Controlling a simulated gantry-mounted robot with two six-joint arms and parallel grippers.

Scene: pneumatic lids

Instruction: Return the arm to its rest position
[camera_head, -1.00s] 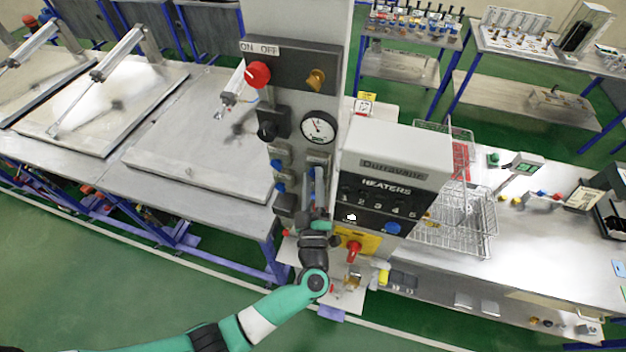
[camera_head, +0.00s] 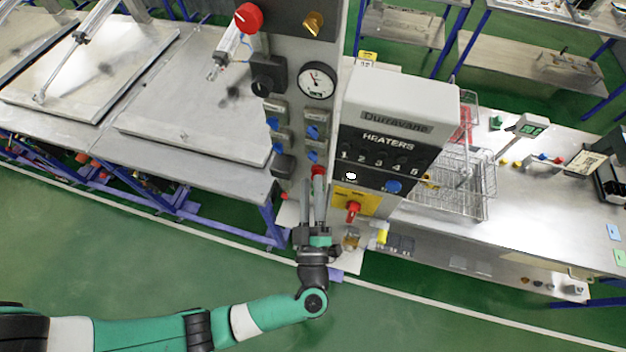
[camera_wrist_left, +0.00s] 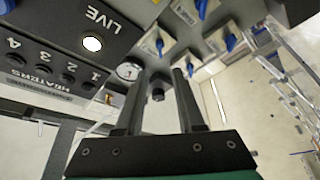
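My left arm comes in from the lower left in the head view, its green links stretched across the green floor. My left gripper (camera_head: 312,186) points up in front of the lower part of the grey control column (camera_head: 297,60). In the left wrist view the gripper's two fingers (camera_wrist_left: 160,76) stand apart with nothing held between them. A dark round part of the panel shows in the gap behind them. A red part of the panel (camera_head: 318,171) shows just above the fingertips in the head view; I cannot tell whether they touch it. My right gripper is not in view.
The column carries blue-handled valves (camera_head: 313,131), a pressure gauge (camera_head: 317,81) and a red knob (camera_head: 249,17). The heaters box (camera_head: 400,120) and a yellow plate with a red handle (camera_head: 353,211) stand just right. A steel bench (camera_head: 190,195) is left. Open floor lies below.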

